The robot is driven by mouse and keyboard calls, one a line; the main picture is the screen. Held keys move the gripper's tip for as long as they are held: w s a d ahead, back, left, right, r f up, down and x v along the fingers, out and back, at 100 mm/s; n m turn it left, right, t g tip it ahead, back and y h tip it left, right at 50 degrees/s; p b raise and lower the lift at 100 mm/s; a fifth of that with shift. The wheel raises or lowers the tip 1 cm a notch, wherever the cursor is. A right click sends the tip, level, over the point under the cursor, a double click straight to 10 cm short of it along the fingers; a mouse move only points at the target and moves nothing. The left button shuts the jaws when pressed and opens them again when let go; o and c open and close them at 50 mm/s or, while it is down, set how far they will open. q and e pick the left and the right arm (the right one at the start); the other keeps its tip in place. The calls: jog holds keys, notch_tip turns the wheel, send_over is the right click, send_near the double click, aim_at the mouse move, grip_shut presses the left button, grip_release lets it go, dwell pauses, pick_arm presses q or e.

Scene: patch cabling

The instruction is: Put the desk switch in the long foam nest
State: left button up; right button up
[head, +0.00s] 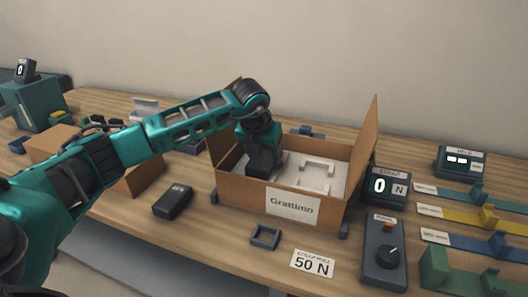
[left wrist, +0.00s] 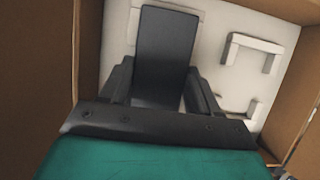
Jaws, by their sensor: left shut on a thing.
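My left gripper (head: 264,160) reaches down into the open cardboard box (head: 245,197). It is shut on a long dark block, seemingly the desk switch, which shows between the two fingers in the left wrist view (left wrist: 166,55). In the head view the block is hard to tell from the dark gripper. White foam (head: 342,182) lines the box floor. The block covers most of the left part of the foam, where the long nest seems to lie; only a raised edge shows (left wrist: 185,4). I cannot tell whether the block touches the foam. My right gripper is not in view.
A bracket-shaped foam nest (left wrist: 250,62) to the right is empty. The box's right flap (head: 364,135) stands up. A dark device (head: 173,201), a small frame (head: 265,236) and a "50 N" card (head: 312,264) lie in front. Strap units (head: 385,190) stand at right.

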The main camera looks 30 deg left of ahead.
pick_arm(q)
jog(key=shift+f+b, duration=0.5)
jog(key=shift+f, duration=0.25)
jog(key=o, duration=1.5)
jog(key=shift+f, duration=0.1)
